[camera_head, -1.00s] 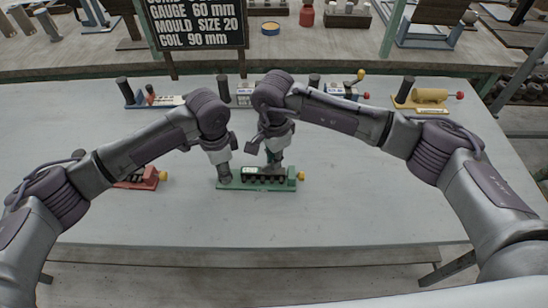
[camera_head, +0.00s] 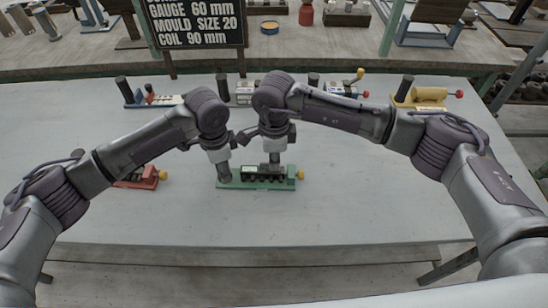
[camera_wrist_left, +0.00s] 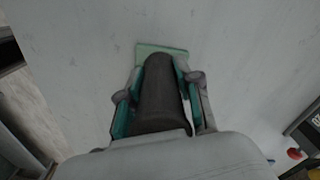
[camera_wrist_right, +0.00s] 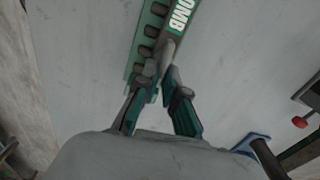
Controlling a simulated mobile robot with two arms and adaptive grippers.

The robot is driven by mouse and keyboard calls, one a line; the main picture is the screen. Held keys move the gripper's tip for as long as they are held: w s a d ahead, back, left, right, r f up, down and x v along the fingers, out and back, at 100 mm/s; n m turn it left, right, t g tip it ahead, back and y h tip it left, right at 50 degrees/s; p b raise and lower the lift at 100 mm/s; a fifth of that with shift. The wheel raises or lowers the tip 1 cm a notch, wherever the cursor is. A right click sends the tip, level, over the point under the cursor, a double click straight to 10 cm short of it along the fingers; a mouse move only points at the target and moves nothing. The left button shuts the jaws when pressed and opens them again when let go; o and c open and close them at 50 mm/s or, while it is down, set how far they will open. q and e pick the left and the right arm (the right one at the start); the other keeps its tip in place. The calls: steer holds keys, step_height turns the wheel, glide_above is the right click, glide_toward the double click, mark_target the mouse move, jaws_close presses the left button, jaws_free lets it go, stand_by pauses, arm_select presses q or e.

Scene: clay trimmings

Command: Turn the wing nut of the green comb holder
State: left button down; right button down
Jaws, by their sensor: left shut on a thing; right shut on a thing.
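The green comb holder (camera_head: 262,185) lies on the pale table, its long side running left to right, with a yellow knob (camera_head: 300,175) at its right end. My left gripper (camera_head: 223,172) is over its left end. In the left wrist view its fingers are shut around a dark upright cylinder (camera_wrist_left: 158,92) on the green base. My right gripper (camera_head: 273,165) points down onto the holder right of its middle. In the right wrist view its fingertips are shut on a small grey piece (camera_wrist_right: 168,72), apparently the wing nut, mostly hidden by the fingers. The holder's dark slots and label (camera_wrist_right: 181,16) show beside it.
A red holder (camera_head: 136,183) sits left, partly behind my left arm. A blue holder (camera_head: 168,100), a white one (camera_head: 243,92) and a yellow one (camera_head: 428,97) stand along the back. A black sign (camera_head: 197,25) stands behind. The table's front is clear.

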steer(key=m, duration=0.4)
steer(key=shift+s+m, duration=0.25)
steer(key=shift+m, duration=0.05)
steer(key=m, duration=0.3)
steer(key=shift+s+a+m, duration=0.15)
steer(key=shift+a+m, duration=0.05)
steer(key=shift+m, duration=0.2)
steer(key=m, duration=0.4)
steer(key=shift+s+a, duration=0.15)
steer(key=shift+a+m, duration=0.15)
steer(key=shift+m, duration=1.55)
steer(key=c, duration=1.3)
jaws_free()
steer(key=shift+o, duration=0.2)
step_height(320, 180, up, 12)
